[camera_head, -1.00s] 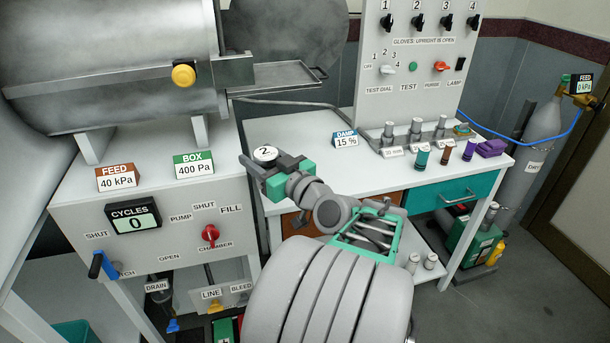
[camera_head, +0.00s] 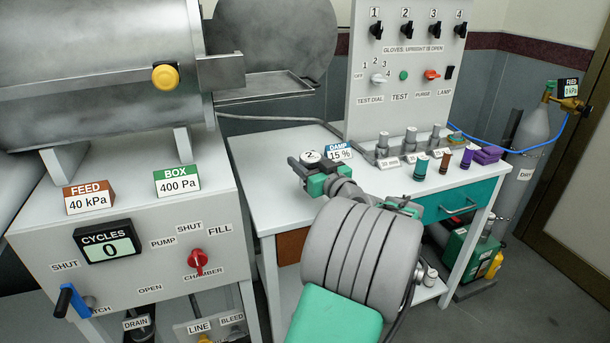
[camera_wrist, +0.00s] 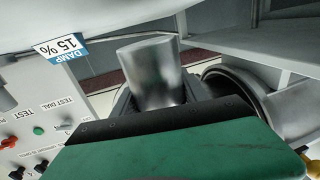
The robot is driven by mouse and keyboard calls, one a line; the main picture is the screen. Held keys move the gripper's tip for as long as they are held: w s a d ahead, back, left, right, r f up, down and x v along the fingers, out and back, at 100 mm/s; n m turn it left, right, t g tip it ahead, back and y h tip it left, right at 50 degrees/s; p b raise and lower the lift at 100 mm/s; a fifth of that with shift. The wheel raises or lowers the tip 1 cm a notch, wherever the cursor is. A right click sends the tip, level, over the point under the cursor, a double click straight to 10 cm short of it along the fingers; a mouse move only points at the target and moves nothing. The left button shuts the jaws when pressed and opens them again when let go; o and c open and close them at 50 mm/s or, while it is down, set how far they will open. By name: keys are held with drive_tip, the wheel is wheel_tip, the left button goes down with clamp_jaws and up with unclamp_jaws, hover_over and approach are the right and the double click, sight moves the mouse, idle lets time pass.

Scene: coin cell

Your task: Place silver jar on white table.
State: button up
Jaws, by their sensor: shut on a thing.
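The silver jar (camera_head: 311,156) has a pale lid marked 2. It is upright in my gripper (camera_head: 318,172), over the left part of the white table (camera_head: 262,178), in front of the DAMP sign. My gripper is shut on it. In the wrist view, which is upside down, the jar (camera_wrist: 152,75) shows as a plain metal cylinder between the dark jaws. Its base seems a little clear of the table top, but the exact gap is hard to tell.
The DAMP sign (camera_head: 338,151) stands behind my gripper. A metal tray (camera_head: 265,84) juts out from the chamber at upper left. The table's left front is clear.

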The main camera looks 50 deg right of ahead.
drive_tip(key=shift+w+d+f+b, duration=0.15)
drive_tip(key=shift+f, duration=0.8)
drive_tip(key=shift+w+d+f+b, duration=0.1)
drive_tip(key=shift+f+b, duration=0.05)
drive_tip(key=shift+f, duration=0.8)
drive_tip(key=shift+f+b, duration=0.25)
drive_tip(key=shift+b, duration=0.05)
drive_tip(key=o, duration=1.4)
drive_tip(key=shift+o, duration=0.2)
